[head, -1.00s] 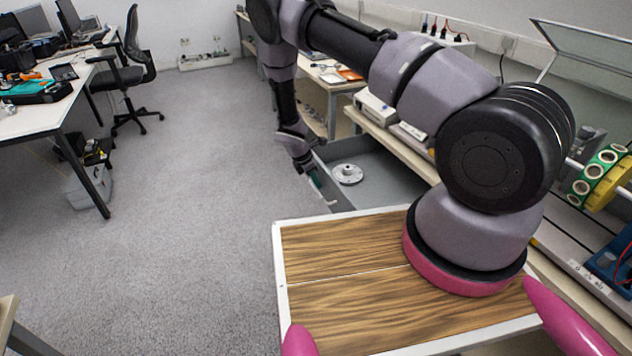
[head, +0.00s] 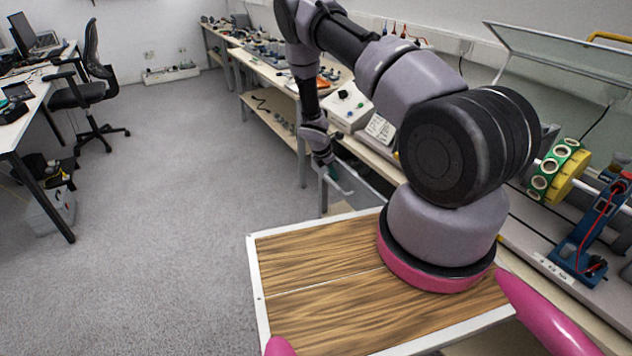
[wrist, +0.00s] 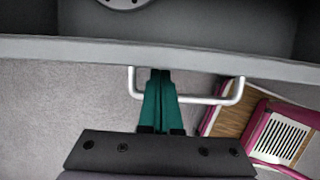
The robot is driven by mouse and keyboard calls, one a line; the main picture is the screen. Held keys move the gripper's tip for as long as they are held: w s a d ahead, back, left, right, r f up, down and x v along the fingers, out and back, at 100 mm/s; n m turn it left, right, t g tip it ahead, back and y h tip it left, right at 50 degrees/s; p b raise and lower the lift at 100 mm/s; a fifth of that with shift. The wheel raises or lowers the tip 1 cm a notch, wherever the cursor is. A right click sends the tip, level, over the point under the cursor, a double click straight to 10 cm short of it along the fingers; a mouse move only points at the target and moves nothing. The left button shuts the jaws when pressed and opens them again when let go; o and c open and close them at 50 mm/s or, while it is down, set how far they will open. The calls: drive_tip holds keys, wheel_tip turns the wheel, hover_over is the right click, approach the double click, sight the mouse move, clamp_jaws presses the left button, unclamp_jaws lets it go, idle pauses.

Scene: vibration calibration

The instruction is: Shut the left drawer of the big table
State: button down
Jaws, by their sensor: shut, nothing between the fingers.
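The drawer of the big table (head: 352,118) is at least partly open: the wrist view shows its grey interior beyond the drawer front (wrist: 60,49). A round metal part (wrist: 125,2) lies inside, cut off by the top edge. The silver handle (wrist: 215,100) sticks out from the front and also shows in the head view (head: 341,187). My gripper (wrist: 160,72) has green fingers, shut and empty. They lie across the left part of the handle, tips close to the drawer front; I cannot tell whether they touch. In the head view my gripper (head: 332,171) partly hides the drawer.
A long bench with instruments (head: 352,105) runs along the right wall. A green and yellow reel (head: 560,172) and a blue device (head: 590,240) stand on the right. A desk (head: 30,120) and black chair (head: 90,95) are at left. The grey floor (head: 170,210) between is clear.

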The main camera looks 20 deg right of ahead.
drive_tip(key=d, duration=0.3)
drive_tip(key=w+d, duration=0.1)
drive_tip(key=d, duration=0.2)
drive_tip(key=w+d, duration=0.1)
drive_tip(key=d, duration=0.2)
drive_tip(key=shift+w+d, duration=0.25)
drive_tip(key=shift+d, duration=0.15)
drive_tip(key=shift+r, duration=0.1)
